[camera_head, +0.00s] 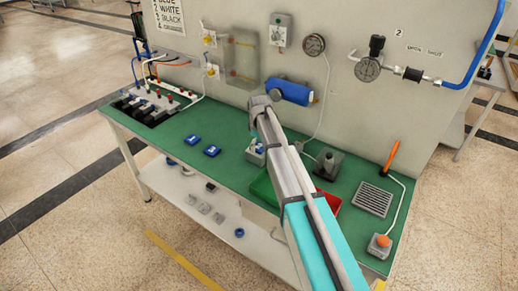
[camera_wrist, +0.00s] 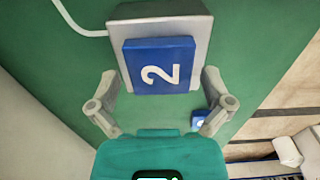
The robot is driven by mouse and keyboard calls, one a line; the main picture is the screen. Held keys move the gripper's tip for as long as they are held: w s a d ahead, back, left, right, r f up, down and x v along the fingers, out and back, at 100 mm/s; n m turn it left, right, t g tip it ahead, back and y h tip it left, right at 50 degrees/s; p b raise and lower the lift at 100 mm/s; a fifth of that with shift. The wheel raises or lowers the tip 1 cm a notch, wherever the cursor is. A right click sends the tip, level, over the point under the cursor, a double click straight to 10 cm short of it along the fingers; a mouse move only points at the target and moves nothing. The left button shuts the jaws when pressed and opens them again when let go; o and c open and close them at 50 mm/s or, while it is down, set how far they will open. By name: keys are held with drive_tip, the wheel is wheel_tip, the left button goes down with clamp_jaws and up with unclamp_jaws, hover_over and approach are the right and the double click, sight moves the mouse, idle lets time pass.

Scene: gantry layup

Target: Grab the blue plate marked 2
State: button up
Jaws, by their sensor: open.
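In the wrist view, the blue plate marked 2 (camera_wrist: 160,66) lies on top of a grey block (camera_wrist: 198,32), its white number turned sideways. My gripper (camera_wrist: 160,80) is open, one finger on each side of the plate's lower part, with gaps between fingers and plate. I cannot tell the height of the fingers over it. In the head view, my arm hides much of this spot; a pale grey block (camera_head: 253,157) shows beside the arm, and the gripper is not clear there.
Two more blue plates (camera_head: 193,139) (camera_head: 212,151) lie on the green bench top (camera_head: 170,142) left of my arm. Part of another small blue piece (camera_wrist: 199,119) shows by the right finger. A green bin (camera_head: 262,190) and a white cable (camera_wrist: 78,24) are near.

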drive_tip(key=c, duration=1.1)
drive_tip(key=shift+o, duration=0.2)
drive_tip(key=shift+r, duration=0.2)
wheel_tip(320, 180, up, 2)
drive_tip(key=p, duration=0.2)
drive_tip(key=shift+r+p, duration=0.1)
drive_tip(key=shift+p, duration=0.2)
drive_tip(key=s+d+r+p, duration=0.2)
drive_tip(key=s+r+p, duration=0.8)
drive_tip(key=s, duration=0.3)
drive_tip(key=shift+s+d+r, duration=0.2)
drive_tip(key=shift+s+d, duration=0.05)
drive_tip(key=shift+s, duration=0.15)
